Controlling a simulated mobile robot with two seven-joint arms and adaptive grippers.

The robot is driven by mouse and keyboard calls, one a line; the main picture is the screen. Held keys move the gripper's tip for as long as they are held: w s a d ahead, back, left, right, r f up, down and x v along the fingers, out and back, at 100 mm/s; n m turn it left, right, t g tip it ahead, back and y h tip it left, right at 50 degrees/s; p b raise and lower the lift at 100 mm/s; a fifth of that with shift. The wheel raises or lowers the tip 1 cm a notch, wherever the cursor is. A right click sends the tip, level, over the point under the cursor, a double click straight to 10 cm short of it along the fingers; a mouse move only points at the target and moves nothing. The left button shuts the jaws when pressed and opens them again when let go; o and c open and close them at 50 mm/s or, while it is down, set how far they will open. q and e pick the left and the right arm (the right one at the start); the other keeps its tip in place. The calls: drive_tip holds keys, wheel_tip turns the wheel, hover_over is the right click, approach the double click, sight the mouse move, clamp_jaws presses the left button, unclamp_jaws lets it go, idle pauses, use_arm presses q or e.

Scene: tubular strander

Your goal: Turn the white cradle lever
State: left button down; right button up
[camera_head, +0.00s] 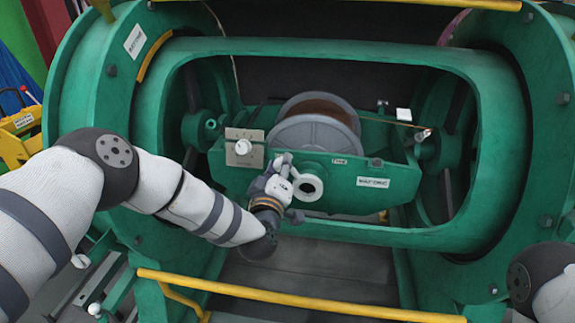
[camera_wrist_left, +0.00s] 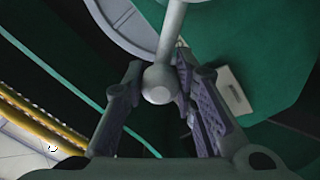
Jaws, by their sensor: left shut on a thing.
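The white cradle lever (camera_head: 307,187) has a round hub on the front of the green cradle, below the spool. Its arm and ball knob (camera_wrist_left: 160,82) show in the left wrist view. My left gripper (camera_head: 283,181) is at the lever's left side, with its fingers on either side of the ball knob. It is shut on the lever. In the head view the fingers partly cover the lever arm. My right gripper is out of view; only part of my right arm shows at the lower right.
A grey spool (camera_head: 310,135) sits in the cradle (camera_head: 345,185) behind the lever. A plate with a white knob (camera_head: 243,147) is to the left. The green frame (camera_head: 330,236) surrounds the cradle, and a yellow rail (camera_head: 300,297) crosses in front.

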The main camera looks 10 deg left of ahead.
use_arm(q)
drive_tip(key=shift+a+f+n, duration=0.25)
drive_tip(key=shift+f+n, duration=0.05)
drive_tip(key=shift+n, duration=0.1)
drive_tip(key=c, duration=1.3)
unclamp_jaws()
drive_tip(key=s, duration=1.2)
